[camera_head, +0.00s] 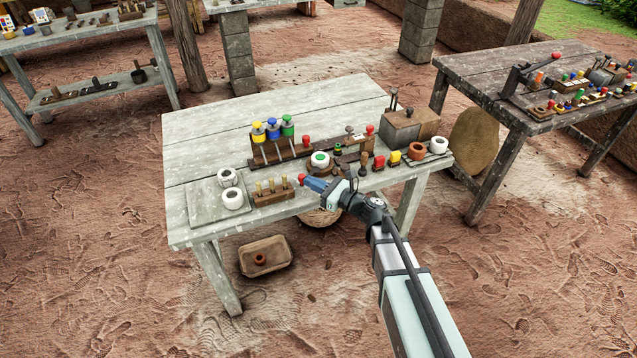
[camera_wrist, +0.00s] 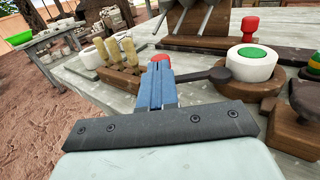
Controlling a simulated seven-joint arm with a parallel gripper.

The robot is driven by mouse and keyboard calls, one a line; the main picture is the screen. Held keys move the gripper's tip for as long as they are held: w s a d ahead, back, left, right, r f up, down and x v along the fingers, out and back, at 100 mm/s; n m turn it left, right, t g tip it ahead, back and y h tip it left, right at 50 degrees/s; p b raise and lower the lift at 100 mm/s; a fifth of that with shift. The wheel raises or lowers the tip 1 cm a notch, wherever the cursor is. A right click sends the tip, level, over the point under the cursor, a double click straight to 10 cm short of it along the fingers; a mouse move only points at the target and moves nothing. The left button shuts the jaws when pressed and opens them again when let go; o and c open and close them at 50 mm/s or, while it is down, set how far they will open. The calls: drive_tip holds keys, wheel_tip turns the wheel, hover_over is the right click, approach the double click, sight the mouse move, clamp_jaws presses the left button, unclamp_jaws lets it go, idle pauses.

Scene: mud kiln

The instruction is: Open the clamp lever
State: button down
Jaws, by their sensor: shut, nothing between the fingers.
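The clamp lever (camera_wrist: 192,75) is a dark arm in the wrist view. It runs from a round hub beside a white cylinder with a green top (camera_wrist: 251,62) toward my fingers. A red knob (camera_wrist: 160,57) shows just past my fingertips, apparently at the lever's end; my fingers hide the join. In the head view the red knob (camera_head: 302,177) is at the tip of my gripper (camera_head: 309,182). The white and green cylinder (camera_head: 320,158) sits behind it on a brown base. My gripper (camera_wrist: 160,66) has its blue fingers shut with nothing between them. I cannot tell whether they touch the lever.
A wooden block with pale pegs (camera_head: 272,192) and white rings (camera_head: 233,199) stand left of my gripper. Behind is a rack with yellow, blue and green knobs (camera_head: 273,129). Several small coloured pieces (camera_head: 394,158) line the right. The table's back left (camera_head: 205,140) is clear.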

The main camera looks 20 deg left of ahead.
drive_tip(key=m+t, duration=0.1)
drive_tip(key=a+t, duration=0.1)
drive_tip(key=shift+s+a+m+t+h, duration=0.2)
drive_tip(key=shift+s+m+t+h, duration=0.1)
drive_tip(key=shift+m+h, duration=0.1)
drive_tip(key=shift+s+x, duration=0.2)
drive_tip(key=shift+x, duration=0.8)
drive_tip(key=shift+s+x, duration=0.25)
drive_tip(key=shift+x, duration=0.7)
drive_tip(key=shift+a, duration=0.25)
drive_tip(key=s+d, duration=1)
